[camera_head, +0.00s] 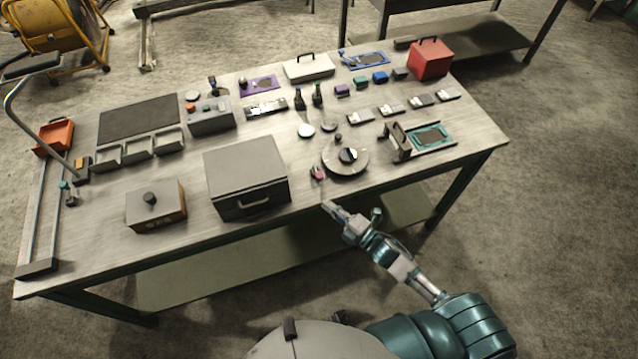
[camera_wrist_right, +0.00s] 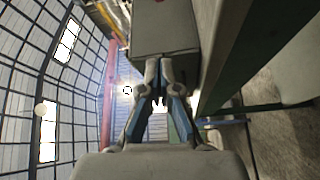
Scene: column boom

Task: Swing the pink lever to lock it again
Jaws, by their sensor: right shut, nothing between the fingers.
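A small pink lever end (camera_head: 318,173) shows at the left front of a round grey dial-like base (camera_head: 345,160) with a black knob, near the table's front edge. My right gripper (camera_head: 328,206) is just in front of the table edge, below the pink piece in the picture and apart from it. Its fingers are shut and empty; they also show together in the right wrist view (camera_wrist_right: 158,64). The pink lever cannot be made out clearly in the wrist view. Whether its latch is locked is too small to tell. My left gripper is not in view.
On the table (camera_head: 310,133), a large grey box (camera_head: 245,170) with a handle stands left of the lever. A teal-framed panel with a bracket (camera_head: 430,137) lies right of the dial. Bottles, small blocks and a red box (camera_head: 430,58) are farther back. The front right corner is clear.

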